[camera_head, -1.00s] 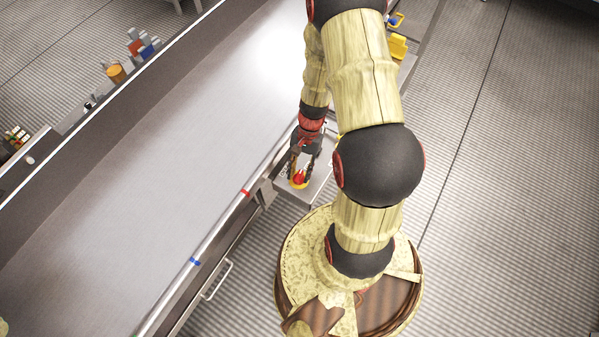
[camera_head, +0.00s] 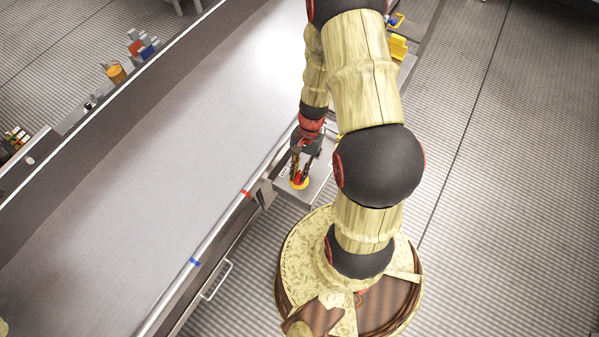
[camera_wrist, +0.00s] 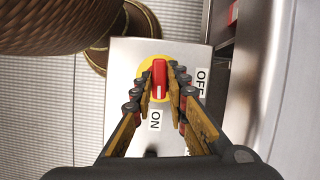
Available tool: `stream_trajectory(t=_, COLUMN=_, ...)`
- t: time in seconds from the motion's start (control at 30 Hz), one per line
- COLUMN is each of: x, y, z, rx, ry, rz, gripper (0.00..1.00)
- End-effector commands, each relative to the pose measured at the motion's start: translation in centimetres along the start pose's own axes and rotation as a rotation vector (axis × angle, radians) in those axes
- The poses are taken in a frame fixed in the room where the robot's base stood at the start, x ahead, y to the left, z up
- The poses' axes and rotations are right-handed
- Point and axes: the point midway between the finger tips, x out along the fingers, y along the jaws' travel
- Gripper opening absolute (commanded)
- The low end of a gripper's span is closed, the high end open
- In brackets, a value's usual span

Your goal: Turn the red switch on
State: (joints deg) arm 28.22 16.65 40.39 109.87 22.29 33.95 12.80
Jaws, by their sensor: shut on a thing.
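The red switch (camera_wrist: 159,72) is a red knob on a round yellow base (camera_wrist: 146,67), mounted on a grey metal box (camera_wrist: 125,55). The knob's white mark points down the wrist picture, toward the "ON" label (camera_wrist: 155,120). The "OFF" label (camera_wrist: 200,83) lies to the right. My gripper (camera_wrist: 160,84) is shut on the red knob, one finger on each side. In the head view the switch (camera_head: 299,181) shows at my gripper's fingertips (camera_head: 300,174), partly hidden by the fingers.
A long metal table (camera_head: 150,190) with a raised edge runs to the left of the switch box. A drawer handle (camera_head: 217,280) sticks out at its side. Yellow items (camera_head: 398,47) stand at the back right, beyond my arm. Open floor lies to the right.

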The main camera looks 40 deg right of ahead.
Motion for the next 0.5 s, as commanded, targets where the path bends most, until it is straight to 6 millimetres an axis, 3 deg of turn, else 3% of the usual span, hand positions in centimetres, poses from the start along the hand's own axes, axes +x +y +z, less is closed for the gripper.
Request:
stream_trajectory(t=0.3, x=0.35, y=0.4, z=0.36, rx=0.15, ry=-0.009, rz=-0.055, gripper=0.0)
stream_trajectory(t=0.5, x=0.46, y=0.39, z=0.4, rx=0.151, ry=-0.01, rz=-0.054, gripper=0.0)
